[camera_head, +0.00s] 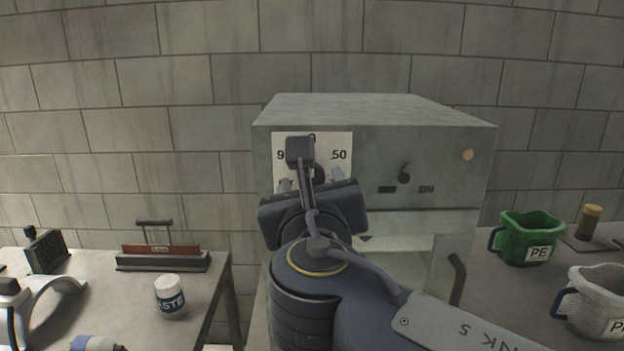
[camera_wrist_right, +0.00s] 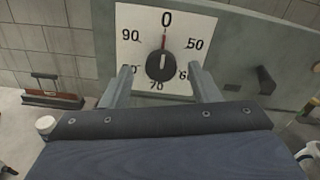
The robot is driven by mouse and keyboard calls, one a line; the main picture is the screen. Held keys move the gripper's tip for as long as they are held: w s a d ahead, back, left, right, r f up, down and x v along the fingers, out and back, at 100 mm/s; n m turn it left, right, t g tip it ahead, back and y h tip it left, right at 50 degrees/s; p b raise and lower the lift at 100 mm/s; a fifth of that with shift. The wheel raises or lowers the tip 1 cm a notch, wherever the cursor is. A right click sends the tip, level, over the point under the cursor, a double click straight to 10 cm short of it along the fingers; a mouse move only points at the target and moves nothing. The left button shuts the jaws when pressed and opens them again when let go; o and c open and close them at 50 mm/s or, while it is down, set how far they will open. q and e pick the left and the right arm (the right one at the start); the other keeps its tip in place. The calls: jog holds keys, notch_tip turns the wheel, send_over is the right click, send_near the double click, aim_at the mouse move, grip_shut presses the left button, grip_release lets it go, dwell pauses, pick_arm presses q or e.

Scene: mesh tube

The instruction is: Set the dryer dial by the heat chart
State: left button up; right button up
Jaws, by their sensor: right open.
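The dryer (camera_head: 440,155) is a grey-green box with a square white dial plate (camera_wrist_right: 135,20) on its front. The plate carries 0 at the top, then 50, 60, 70 and 90; part of it is hidden by my fingers. The round black dial knob (camera_wrist_right: 160,68) sits at the plate's centre, its red pointer line (camera_wrist_right: 164,42) toward 0. My right gripper (camera_wrist_right: 161,76) is open in front of the plate, one finger on each side of the knob, with gaps visible. In the head view my right wrist covers most of the dial. My left gripper is out of view.
A small black switch (camera_head: 404,174) and an orange lamp (camera_head: 468,154) are right of the dial. A green jug (camera_head: 529,238) labelled PE and a grey jug (camera_head: 598,300) stand at right. A white jar (camera_head: 170,296) and a red-and-black bar tool (camera_head: 162,258) stand on the left table.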

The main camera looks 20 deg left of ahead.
aim_at(312, 174)
jog(key=shift+x, duration=1.1)
jog(key=shift+c, duration=0.2)
jog(key=c, duration=0.9)
jog(key=shift+m, duration=0.3)
